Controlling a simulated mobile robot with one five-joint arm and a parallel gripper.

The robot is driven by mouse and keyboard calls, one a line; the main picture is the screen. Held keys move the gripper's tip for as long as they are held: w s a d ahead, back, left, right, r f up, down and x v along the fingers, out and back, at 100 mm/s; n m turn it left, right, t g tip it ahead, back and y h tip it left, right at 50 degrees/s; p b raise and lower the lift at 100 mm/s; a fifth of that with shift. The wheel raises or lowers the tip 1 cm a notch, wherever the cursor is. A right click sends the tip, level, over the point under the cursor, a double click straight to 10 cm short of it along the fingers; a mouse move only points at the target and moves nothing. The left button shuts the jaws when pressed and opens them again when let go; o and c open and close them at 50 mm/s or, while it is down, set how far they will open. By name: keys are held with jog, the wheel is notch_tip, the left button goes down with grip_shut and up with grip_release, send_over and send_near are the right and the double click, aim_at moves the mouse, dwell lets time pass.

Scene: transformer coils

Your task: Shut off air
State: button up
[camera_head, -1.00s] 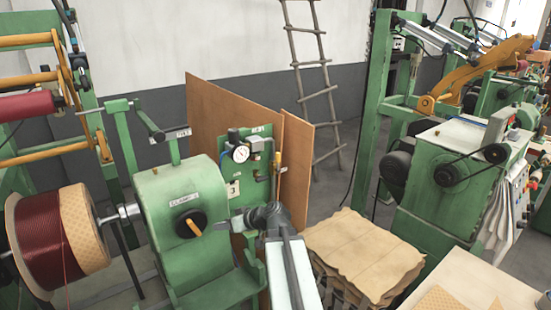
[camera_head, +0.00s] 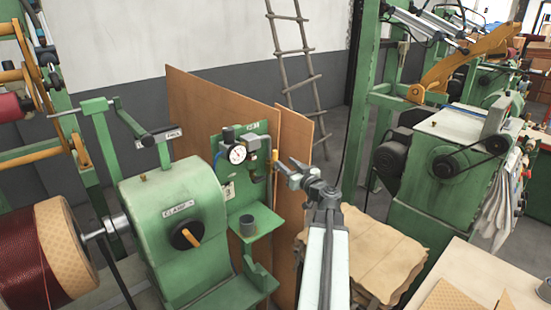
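The air panel (camera_head: 236,199) is a green upright plate with a round white gauge (camera_head: 237,154) and a grey regulator block beside it. A slim yellow valve handle (camera_head: 272,158) stands upright at the panel's right side. My gripper (camera_head: 283,162) is just right of this handle, at about its height in the picture, with its fingers pointing left. The two fingers look apart, with nothing visible between them. I cannot tell whether a finger touches the handle.
A green clamp machine (camera_head: 180,220) with a black and orange knob (camera_head: 186,236) stands left of the panel. Brown boards (camera_head: 201,115) stand behind it. Stacked brown sheets (camera_head: 384,250) lie to the right, and a ladder (camera_head: 293,55) leans behind.

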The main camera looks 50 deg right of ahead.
aim_at(276, 156)
jog(key=x, duration=0.6)
jog(key=shift+w+a+f, duration=0.1)
jog(key=shift+c, duration=0.3)
grip_shut()
dwell(0.9)
